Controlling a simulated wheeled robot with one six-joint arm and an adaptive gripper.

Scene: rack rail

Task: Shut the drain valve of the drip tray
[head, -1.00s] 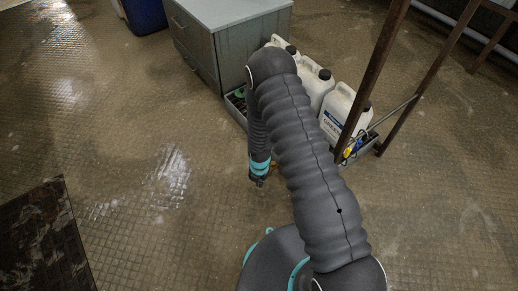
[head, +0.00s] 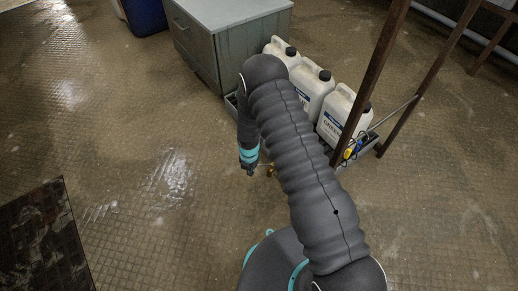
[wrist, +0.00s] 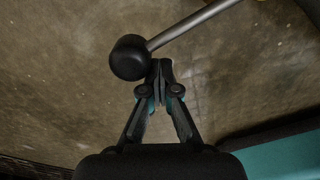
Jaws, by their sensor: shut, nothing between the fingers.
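The drip tray (head: 368,153) is a grey low tray on the floor, holding white jugs. A small brass valve part (head: 270,171) shows beside my arm in the head view, mostly hidden. In the wrist view the valve lever is a metal rod (wrist: 196,23) ending in a black ball knob (wrist: 130,58). My gripper (wrist: 161,66) is shut and empty, its tips just right of the knob and below the rod in the picture. I cannot tell whether they touch. In the head view my gripper (head: 249,172) points down, left of the brass part.
White jugs (head: 311,90) stand in the tray. Rusty brown posts (head: 374,80) rise at its right. A grey cabinet (head: 240,45) stands behind, with a blue bin (head: 146,14) to its left. A dark mat (head: 45,240) lies at lower left. Open tiled floor lies between.

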